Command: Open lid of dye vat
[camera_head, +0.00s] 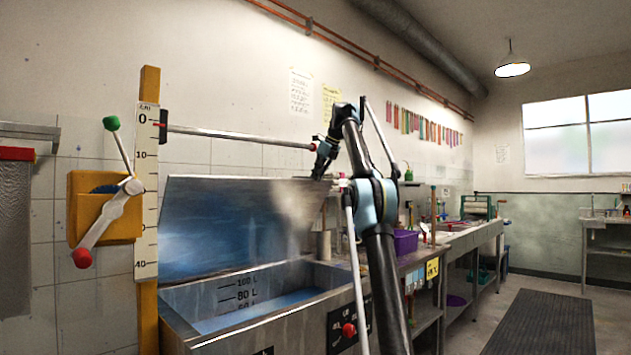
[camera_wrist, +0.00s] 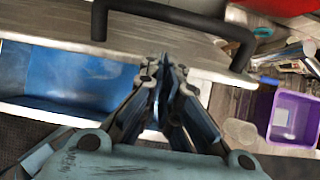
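The dye vat (camera_head: 290,322) is a grey metal tank with litre marks inside and blue liquid at its bottom. Its metal lid (camera_head: 235,225) stands raised, tilted up at the back of the tank. My gripper (camera_head: 322,165) is by the lid's upper right corner; its fingers are too small there to read. In the wrist view my gripper (camera_wrist: 163,70) has its fingers close together with nothing seen between them. A black bar handle (camera_wrist: 170,10) is beyond the fingertips, on a grey panel that looks like the lid (camera_wrist: 60,25). The blue liquid (camera_wrist: 75,80) shows at left.
A wooden post with a scale (camera_head: 148,190) and a crank with a red and a green knob (camera_head: 110,200) stand in front at left. A purple bin (camera_head: 405,241) sits on the bench right of the vat. The floor with a dark mat (camera_head: 540,322) is clear.

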